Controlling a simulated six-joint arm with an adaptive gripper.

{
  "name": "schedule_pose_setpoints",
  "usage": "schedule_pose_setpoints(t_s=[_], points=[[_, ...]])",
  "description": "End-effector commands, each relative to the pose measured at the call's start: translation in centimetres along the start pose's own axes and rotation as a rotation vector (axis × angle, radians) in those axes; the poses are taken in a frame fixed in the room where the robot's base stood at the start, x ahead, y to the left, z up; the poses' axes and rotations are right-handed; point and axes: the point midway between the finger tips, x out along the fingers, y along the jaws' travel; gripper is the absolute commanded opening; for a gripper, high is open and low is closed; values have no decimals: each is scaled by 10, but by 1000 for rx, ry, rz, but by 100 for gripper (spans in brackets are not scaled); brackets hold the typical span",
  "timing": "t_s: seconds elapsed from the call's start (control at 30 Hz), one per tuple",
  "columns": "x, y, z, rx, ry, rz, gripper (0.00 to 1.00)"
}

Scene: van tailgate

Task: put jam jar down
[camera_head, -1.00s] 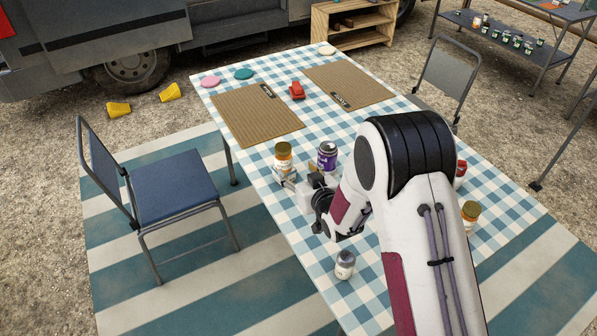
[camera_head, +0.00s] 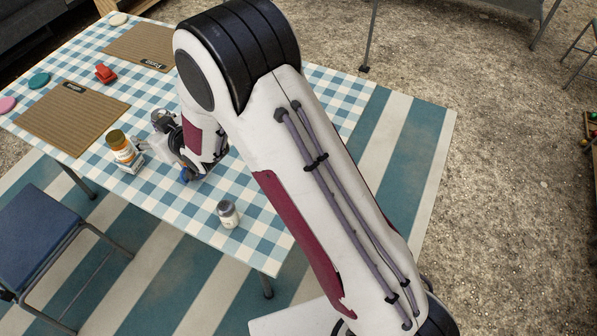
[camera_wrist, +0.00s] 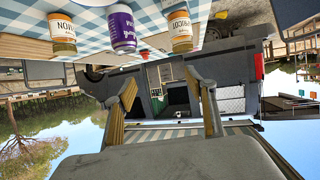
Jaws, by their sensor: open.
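A jar with an orange-and-white label and a gold-brown lid (camera_head: 121,146) stands on the checked table (camera_head: 185,203). My gripper (camera_head: 136,163) is close beside it in the head view; I cannot tell whether they touch. The wrist view is upside down. There my gripper (camera_wrist: 165,105) is open, with nothing between its fingers. Beyond them stand an apricot-labelled jar (camera_wrist: 180,30), a purple-labelled jar (camera_wrist: 122,28) and another orange-labelled jar (camera_wrist: 62,33). In the head view my arm hides part of the table and most of what stands behind it.
A small white jar with a grey lid (camera_head: 228,214) stands near the table's front edge. Two brown mats (camera_head: 72,118) (camera_head: 138,46), a red object (camera_head: 105,73) and round coasters (camera_head: 39,80) lie farther back. A blue chair (camera_head: 42,225) stands at the left.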

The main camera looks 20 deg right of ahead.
Motion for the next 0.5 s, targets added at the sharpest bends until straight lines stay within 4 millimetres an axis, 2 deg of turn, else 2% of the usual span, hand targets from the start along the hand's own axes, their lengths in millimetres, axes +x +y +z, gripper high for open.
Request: schedule_pose_setpoints(t_s=[0.03,0.13,0.5], points=[[-10,9,-9,3,-9,16,55],[-27,24,-20,11,-37,45,55],[-102,72,-49,51,-142,143,55]])
